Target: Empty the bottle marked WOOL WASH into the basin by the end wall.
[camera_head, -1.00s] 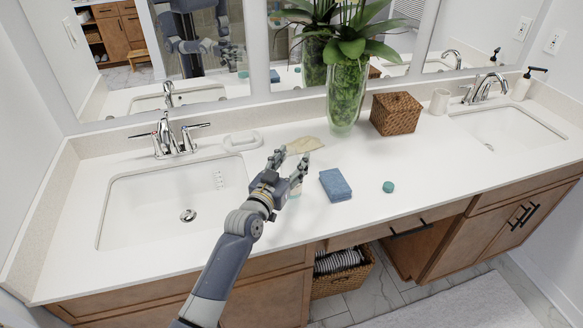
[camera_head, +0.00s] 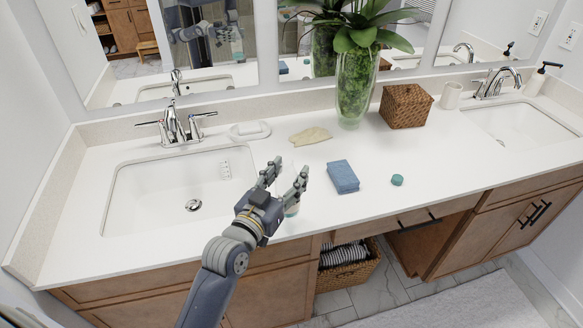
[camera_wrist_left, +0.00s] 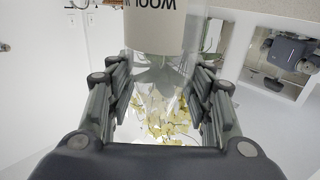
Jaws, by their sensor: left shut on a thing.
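My left gripper (camera_head: 286,175) is shut on a clear bottle, above the counter's front part and right of the left basin. In the left wrist view the bottle (camera_wrist_left: 155,30) stands between the fingers; its pale label reads WOOL, upside down, with the rest cut off. Yellowish patches show through the clear part; I cannot tell whether they are contents. The left basin (camera_head: 150,200) lies near the left wall, the right basin (camera_head: 510,125) near the right wall. My right gripper is not in view.
A blue sponge (camera_head: 343,176), a teal cap (camera_head: 397,180) and a yellowish cloth (camera_head: 310,136) lie right of the gripper. A soap dish (camera_head: 250,131), glass vase (camera_head: 355,90), wicker box (camera_head: 406,106) and white cup (camera_head: 451,95) stand farther back. The left faucet (camera_head: 175,125) rises behind its basin.

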